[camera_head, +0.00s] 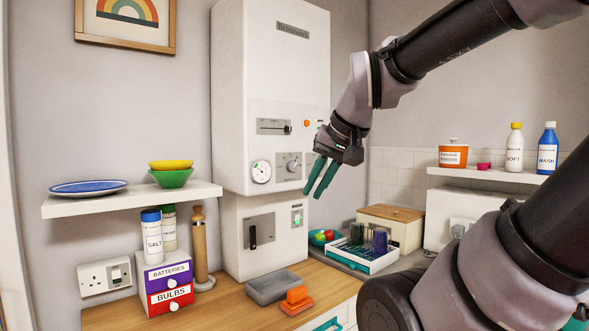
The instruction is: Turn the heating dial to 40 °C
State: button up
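A white wall-mounted boiler (267,70) hangs in the middle of the view. Its lower front carries a grey panel with a round dial (293,166); the markings and setting are too small to read. A white round gauge (261,171) with a needle sits left of the dial. My gripper (315,194) is just right of the dial panel in the picture, its two teal fingers pointing down and to the left. The fingers are apart with nothing visible between them. I see no contact with the dial.
A slider panel (273,127) and orange button (306,123) are above the dial. Below is a switch box (264,235). A left shelf (133,198) holds a plate and bowls.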

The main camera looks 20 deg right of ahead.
jog(key=o, duration=0.8)
jog(key=w+d, duration=0.1)
jog(key=w+d+h, duration=0.1)
jog(key=w, duration=0.1)
jog(key=shift+d+t, duration=0.15)
jog(key=shift+t, duration=0.15)
jog(key=n+t+y, duration=0.4)
jog(key=n+t, duration=0.1)
jog(key=t, duration=0.5)
send_near(294, 166)
jog(key=x, duration=0.8)
grip_shut()
